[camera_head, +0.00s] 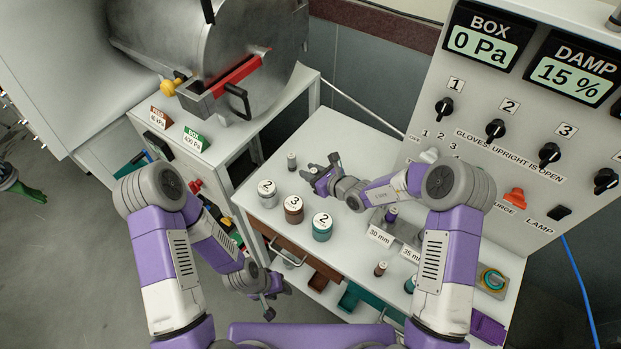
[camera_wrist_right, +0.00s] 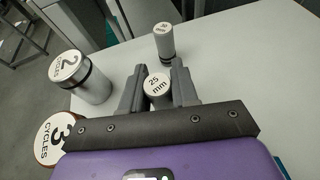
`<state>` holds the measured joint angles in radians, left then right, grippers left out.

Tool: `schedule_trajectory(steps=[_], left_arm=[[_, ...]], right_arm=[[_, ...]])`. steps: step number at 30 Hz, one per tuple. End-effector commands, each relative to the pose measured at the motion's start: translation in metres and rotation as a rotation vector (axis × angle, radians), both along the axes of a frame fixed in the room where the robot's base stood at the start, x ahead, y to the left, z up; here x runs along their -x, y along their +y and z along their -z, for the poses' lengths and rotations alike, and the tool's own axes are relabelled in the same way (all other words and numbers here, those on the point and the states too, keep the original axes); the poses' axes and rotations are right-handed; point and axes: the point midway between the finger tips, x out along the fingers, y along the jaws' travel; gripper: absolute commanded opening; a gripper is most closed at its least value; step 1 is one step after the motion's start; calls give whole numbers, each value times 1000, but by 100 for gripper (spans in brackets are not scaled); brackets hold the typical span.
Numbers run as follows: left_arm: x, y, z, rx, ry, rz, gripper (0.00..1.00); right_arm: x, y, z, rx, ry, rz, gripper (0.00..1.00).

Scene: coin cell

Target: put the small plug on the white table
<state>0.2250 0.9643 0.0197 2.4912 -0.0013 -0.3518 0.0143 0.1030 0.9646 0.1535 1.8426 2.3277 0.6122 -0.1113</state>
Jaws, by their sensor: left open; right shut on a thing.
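A small grey plug marked "25 mm" (camera_wrist_right: 158,88) stands between the fingers of my right gripper in the right wrist view. My right gripper (camera_head: 318,172) is shut on it, low over the white table (camera_head: 352,143). I cannot tell whether the plug's foot touches the table, as its lower part is hidden. Another slim grey plug, its label hard to read (camera_wrist_right: 164,43), stands just beyond; it also shows in the head view (camera_head: 291,162). My left gripper (camera_head: 268,306) is open and empty, low in front of the table's left drawer side.
Numbered canisters in grey (camera_head: 267,194), brown (camera_head: 293,210) and teal (camera_head: 321,227) stand along the table's left edge. The control panel (camera_head: 520,130) rises behind. The table's far left part is clear.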

Motion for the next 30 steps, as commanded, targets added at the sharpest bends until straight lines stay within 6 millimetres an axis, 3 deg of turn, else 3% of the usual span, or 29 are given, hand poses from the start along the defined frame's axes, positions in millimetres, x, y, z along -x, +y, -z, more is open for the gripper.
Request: schedule_trajectory(steps=[6,17,18,22,30], left_arm=[[0,0,5,0,-1,0,43],[0,0,8,0,-1,0,43],[0,0,7,0,-1,0,43],[0,0,7,0,-1,0,43],[0,0,6,0,-1,0,43]], right_arm=[[0,0,31,-1,2,1,0],[0,0,35,1,1,0,0],[0,0,34,0,1,0,34],[0,0,33,0,1,0,53],[0,0,33,0,1,0,54]])
